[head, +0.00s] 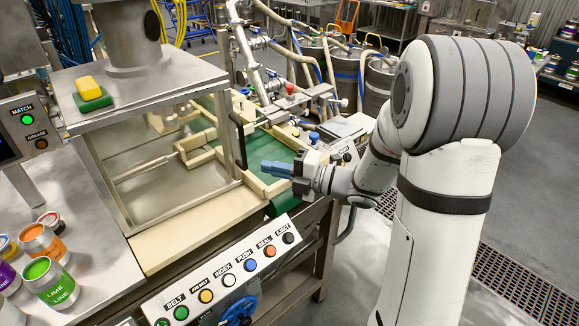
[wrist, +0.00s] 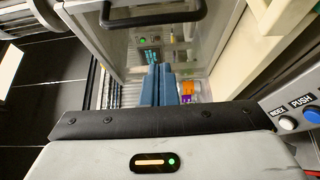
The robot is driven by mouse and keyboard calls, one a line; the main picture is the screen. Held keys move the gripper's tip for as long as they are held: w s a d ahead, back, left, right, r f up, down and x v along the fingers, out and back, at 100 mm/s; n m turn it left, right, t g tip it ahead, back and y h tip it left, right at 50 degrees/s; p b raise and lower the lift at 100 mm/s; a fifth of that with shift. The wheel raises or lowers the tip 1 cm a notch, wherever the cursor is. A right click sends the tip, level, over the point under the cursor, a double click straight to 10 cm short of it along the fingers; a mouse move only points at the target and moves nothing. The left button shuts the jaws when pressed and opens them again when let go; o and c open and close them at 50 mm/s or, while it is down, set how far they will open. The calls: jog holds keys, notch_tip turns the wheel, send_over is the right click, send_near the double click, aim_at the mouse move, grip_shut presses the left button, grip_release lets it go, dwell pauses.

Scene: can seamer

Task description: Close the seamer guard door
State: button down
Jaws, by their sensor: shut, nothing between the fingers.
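The seamer guard door (head: 178,165) is a clear pane in a thin metal frame on the near side of the metal-topped seamer housing. Its black bar handle (head: 238,142) stands upright near the right edge of the pane. I cannot tell how far the door stands open. In the wrist view the handle (wrist: 152,20) crosses the top, with the clear pane (wrist: 120,50) beyond it. My gripper (head: 277,168) is to the right of the handle and apart from it. Its blue fingers (wrist: 163,84) are together and empty, below the handle in the wrist view.
A button panel (head: 232,274) with several coloured buttons and a blue handwheel (head: 240,311) lies along the front. Several paint-like cans (head: 48,281) stand on the left bench. A yellow and green sponge (head: 91,90) lies on the housing. Pipes and valves (head: 290,90) rise behind my gripper.

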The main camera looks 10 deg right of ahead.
jog(key=w+a+p, duration=0.2)
jog(key=w+a, duration=0.1)
jog(key=w, duration=0.2)
jog(key=shift+a, duration=0.4)
jog(key=w+b, duration=0.1)
jog(key=w+a+b, duration=0.1)
jog(key=w, duration=0.1)
jog(key=shift+w+r, duration=0.15)
jog(key=shift+w, duration=0.1)
jog(key=shift+s+b, duration=0.1)
jog(key=shift+b, duration=0.25)
